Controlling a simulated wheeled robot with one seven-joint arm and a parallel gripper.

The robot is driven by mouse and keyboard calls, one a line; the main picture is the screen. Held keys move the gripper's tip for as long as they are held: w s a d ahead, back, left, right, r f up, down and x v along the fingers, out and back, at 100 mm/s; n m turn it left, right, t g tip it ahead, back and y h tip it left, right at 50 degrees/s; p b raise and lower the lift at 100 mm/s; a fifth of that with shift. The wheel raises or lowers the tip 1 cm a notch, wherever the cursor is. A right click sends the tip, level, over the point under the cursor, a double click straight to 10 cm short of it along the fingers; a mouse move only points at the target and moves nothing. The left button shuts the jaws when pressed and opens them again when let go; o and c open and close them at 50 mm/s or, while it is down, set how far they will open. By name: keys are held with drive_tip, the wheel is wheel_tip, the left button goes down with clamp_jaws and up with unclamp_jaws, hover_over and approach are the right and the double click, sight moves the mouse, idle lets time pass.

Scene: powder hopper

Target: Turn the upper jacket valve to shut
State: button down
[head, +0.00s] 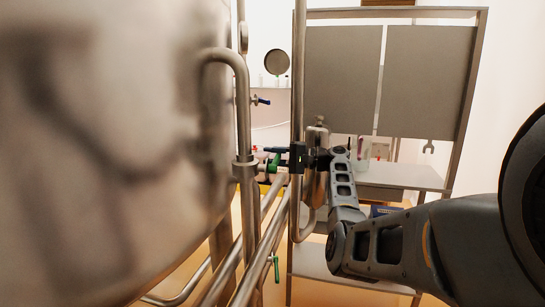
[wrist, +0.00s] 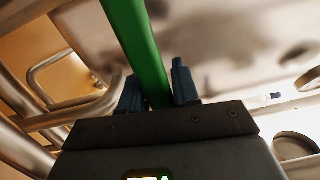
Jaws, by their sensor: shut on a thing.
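The upper jacket valve's green lever (head: 274,162) shows in the head view beside the vertical steel pipe, partly hidden by my gripper (head: 279,154). In the wrist view the green lever (wrist: 139,40) runs from the top edge down between the two blue fingers of my gripper (wrist: 158,88). The fingers are shut on it, one on each side. The valve body is mostly hidden behind the pipes and my gripper.
A second green lever (head: 276,268) hangs lower on the pipework. A small blue-handled valve (head: 261,100) sits higher up. The big steel vessel (head: 110,150) fills the left. A vertical pipe (head: 298,80) stands close to my gripper. A shelf rack (head: 400,175) stands behind.

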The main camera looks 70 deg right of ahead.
drive_tip(key=c, duration=1.1)
unclamp_jaws()
wheel_tip(320, 180, down, 2)
drive_tip(key=shift+s+f, duration=0.15)
drive_tip(key=shift+o, duration=0.7)
drive_tip(key=shift+s+d, duration=0.1)
drive_tip(key=s+d+b, duration=0.1)
drive_tip(key=s, duration=0.6)
drive_tip(key=shift+s+d+r+b, duration=0.15)
drive_tip(key=shift+s+r+b, duration=0.05)
drive_tip(key=shift+r+b, duration=0.15)
